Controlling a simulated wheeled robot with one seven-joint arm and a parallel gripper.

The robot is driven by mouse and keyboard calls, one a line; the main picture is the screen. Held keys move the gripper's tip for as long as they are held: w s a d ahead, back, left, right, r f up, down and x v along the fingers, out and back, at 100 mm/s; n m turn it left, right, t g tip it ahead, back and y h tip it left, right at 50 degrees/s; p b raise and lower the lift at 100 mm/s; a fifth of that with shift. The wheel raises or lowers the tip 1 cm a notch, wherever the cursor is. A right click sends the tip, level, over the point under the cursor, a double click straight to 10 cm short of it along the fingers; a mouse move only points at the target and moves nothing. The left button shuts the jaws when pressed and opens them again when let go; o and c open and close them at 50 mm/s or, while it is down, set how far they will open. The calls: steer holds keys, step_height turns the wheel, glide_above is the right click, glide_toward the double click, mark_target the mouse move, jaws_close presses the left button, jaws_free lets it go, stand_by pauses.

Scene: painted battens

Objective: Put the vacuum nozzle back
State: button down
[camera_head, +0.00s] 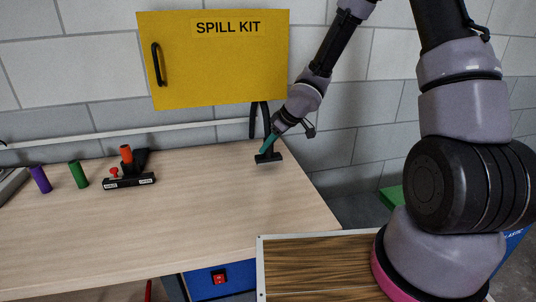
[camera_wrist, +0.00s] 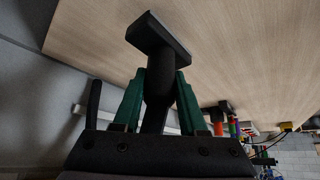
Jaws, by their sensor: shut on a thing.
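The vacuum nozzle (camera_wrist: 158,38) is black with a wide flat head and a narrower neck. My gripper (camera_wrist: 160,85) has green fingers, which are shut on the nozzle's neck in the wrist view. In the head view my gripper (camera_head: 266,145) is at the back right of the table, below the yellow cabinet, with the nozzle head (camera_head: 268,157) under its fingertips. The head is over the wooden tabletop; I cannot tell whether it touches it. A dark looped hose-like piece (camera_head: 253,122) hangs behind the gripper, partly hidden by it. No holder for the nozzle can be made out for certain.
The yellow SPILL KIT cabinet (camera_head: 222,60) is on the block wall above. The table's middle is clear.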

mark_target(268, 154)
steer(key=shift+a+f, duration=0.15)
steer(key=shift+f, duration=1.6)
steer(key=shift+c, duration=2.3)
jaws_free()
steer(key=shift+f, duration=0.1)
